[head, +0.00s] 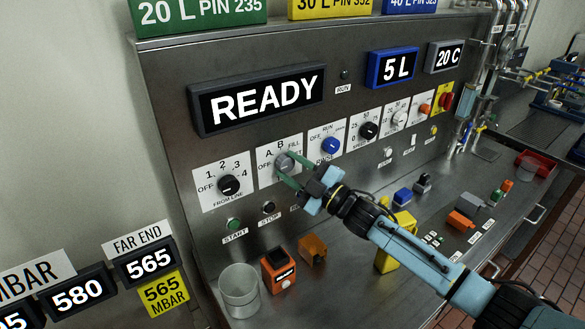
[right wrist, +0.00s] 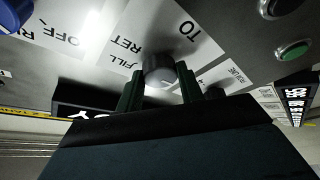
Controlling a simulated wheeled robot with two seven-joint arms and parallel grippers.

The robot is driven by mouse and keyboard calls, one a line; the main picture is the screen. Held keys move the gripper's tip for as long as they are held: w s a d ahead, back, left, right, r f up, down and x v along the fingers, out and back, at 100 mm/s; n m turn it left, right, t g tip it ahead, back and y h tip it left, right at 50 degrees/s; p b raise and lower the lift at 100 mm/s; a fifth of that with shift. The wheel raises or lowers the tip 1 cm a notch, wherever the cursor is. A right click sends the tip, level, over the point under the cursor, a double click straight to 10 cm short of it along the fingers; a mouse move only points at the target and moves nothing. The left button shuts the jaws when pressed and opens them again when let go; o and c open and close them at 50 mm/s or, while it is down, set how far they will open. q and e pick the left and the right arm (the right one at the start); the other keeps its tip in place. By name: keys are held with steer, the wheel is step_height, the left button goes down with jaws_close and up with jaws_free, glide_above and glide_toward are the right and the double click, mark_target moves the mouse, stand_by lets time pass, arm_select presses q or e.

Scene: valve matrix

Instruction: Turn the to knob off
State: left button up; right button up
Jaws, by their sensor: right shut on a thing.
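The "to" knob (head: 284,162) is a grey round knob on a white plate (head: 267,179) marked OFF, A, B, FILL and a partly covered word, on the steel panel. My right gripper (head: 285,170) reaches it from the lower right, its green fingers on either side of it. In the right wrist view the grey knob (right wrist: 158,69) sits between the fingertips (right wrist: 158,84), and TO shows on its plate. The gripper is shut on the knob. Which mark the knob points to is hard to tell. My left gripper is not in view.
A black "from line" knob (head: 229,185) is at the left and a blue knob (head: 330,145) at the right, both close by. Green start (head: 234,224) and black stop (head: 268,207) buttons are below. A clear beaker (head: 239,290) and orange block (head: 279,270) stand on the bench.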

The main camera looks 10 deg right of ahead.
steer(key=o, duration=1)
steer(key=b+v, duration=0.2)
steer(key=v, duration=1.1)
steer(key=shift+d, duration=0.2)
steer(key=shift+s+f, duration=0.15)
steer(key=shift+s, duration=0.05)
